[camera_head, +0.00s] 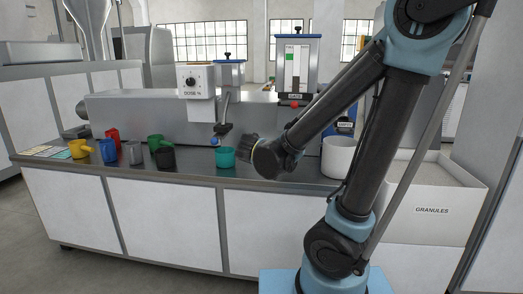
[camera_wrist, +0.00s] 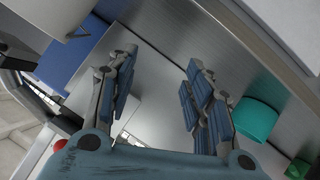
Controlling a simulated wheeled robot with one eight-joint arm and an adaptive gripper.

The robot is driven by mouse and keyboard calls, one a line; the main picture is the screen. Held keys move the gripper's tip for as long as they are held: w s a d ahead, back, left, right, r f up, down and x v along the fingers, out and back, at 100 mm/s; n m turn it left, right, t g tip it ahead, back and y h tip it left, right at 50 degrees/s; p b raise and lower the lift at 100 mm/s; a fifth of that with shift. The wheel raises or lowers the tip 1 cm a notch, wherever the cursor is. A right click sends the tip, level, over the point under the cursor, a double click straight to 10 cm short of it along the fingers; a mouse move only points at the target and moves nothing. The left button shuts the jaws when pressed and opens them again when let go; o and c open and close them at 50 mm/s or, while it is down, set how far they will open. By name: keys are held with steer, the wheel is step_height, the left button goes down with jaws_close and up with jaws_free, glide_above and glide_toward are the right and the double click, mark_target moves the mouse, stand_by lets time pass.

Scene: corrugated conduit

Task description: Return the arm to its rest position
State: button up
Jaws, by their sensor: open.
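My arm reaches from the upper right of the head view down to the left, bent at the elbow. Its wrist end, with my gripper (camera_head: 248,148), is above the counter (camera_head: 188,178), just right of the teal cup (camera_head: 226,158). In the wrist view my gripper (camera_wrist: 162,60) is open, its two padded fingers wide apart with nothing between them. In the head view the finger details are too small to make out.
Several coloured cups, including a yellow one (camera_head: 79,149) and a red one (camera_head: 113,137), stand on the counter's left. A grey machine (camera_head: 135,117) with a dial box (camera_head: 195,80) stands behind. A white pot (camera_head: 338,157) and a GRANULES bin (camera_head: 432,210) are right.

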steer(key=s+d+f+g+y, duration=0.1)
steer(key=s+d+f+g, duration=0.3)
steer(key=s+d, duration=0.35)
steer(key=s+d+f+g+y, duration=0.1)
steer(key=s+d+f+g, duration=0.2)
steer(key=s+d, duration=0.45)
steer(key=s+f+g+y, duration=0.1)
steer(key=s+f+y, duration=0.1)
steer(key=s, duration=0.5)
steer(key=shift+a+f+m+g+y, duration=0.2)
steer(key=shift+a+m+g+y, duration=0.1)
steer(key=shift+a+m+g, duration=0.1)
steer(key=shift+s, duration=0.1)
steer(key=shift+w+f, duration=0.2)
steer(key=shift+w, duration=0.25)
